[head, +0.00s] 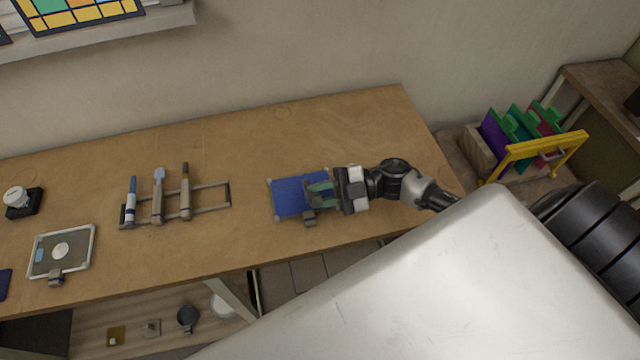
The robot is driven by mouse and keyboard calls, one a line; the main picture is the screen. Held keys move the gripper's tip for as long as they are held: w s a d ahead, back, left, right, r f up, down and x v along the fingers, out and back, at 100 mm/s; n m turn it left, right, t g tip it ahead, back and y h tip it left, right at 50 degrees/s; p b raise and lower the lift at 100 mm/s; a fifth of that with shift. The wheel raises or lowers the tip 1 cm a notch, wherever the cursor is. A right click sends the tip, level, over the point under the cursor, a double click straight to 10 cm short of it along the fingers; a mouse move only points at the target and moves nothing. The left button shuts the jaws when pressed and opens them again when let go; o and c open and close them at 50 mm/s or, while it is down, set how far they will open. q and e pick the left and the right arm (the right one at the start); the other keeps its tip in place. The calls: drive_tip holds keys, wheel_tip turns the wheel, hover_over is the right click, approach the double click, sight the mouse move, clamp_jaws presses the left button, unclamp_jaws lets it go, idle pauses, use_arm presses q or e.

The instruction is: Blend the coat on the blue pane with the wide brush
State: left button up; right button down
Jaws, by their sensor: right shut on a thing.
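The blue pane (287,200) lies flat on the wooden table near its front edge, with small pale corner pieces and a dark grey tab at its front side. My right gripper (319,191) comes in from the right, its greenish fingers over the right part of the pane. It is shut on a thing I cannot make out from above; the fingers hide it. I cannot tell whether that thing is the wide brush or whether it touches the pane. My left gripper is out of view.
A metal rack (209,197) holds a blue-handled tool (131,197), a light-blue-topped tool (159,178) and a brown-topped tool (185,187); its right end is bare. The table's back is clear.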

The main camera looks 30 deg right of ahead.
drive_tip(key=shift+f, duration=0.1)
drive_tip(key=shift+f, duration=0.1)
drive_tip(key=shift+f+b, duration=0.3)
drive_tip(key=shift+b, duration=0.05)
idle(0.4)
drive_tip(key=shift+d, duration=0.1)
drive_tip(key=shift+r+v, duration=0.75)
drive_tip(key=shift+v, duration=2.2)
drive_tip(key=w+a+b, duration=0.2)
drive_tip(key=w+a, duration=0.6)
drive_tip(key=w, duration=0.2)
drive_tip(key=shift+a+b, duration=0.4)
